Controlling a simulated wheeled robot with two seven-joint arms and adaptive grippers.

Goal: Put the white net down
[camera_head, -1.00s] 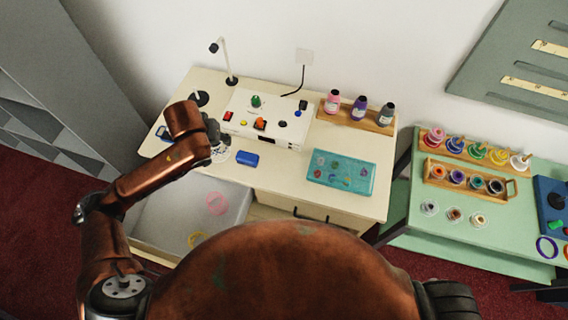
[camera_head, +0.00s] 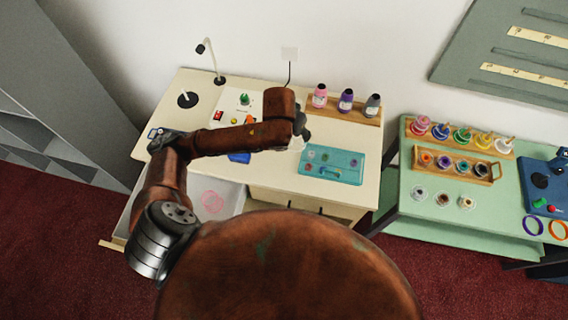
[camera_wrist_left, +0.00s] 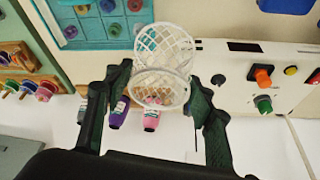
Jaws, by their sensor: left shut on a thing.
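My left gripper (camera_wrist_left: 155,108) is shut on the white net (camera_wrist_left: 163,50), a mesh basket shape with a round rim between the fingers. In the head view the left gripper (camera_head: 302,127) is over the cream desk, right of the white control box. The net shows there only as a small pale patch (camera_head: 297,144) just below the gripper. Whether it touches the desk cannot be told. The teal tray (camera_head: 357,160) with small coloured pieces lies just right of it. My right gripper is not in view.
The white control box (camera_head: 228,107) with buttons is partly hidden by my arm, as is a blue block (camera_head: 239,157). A wooden rack (camera_head: 366,116) of bottles stands behind the teal tray. An open drawer (camera_head: 232,199) holds a pink ring. A green table (camera_head: 405,200) stands right.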

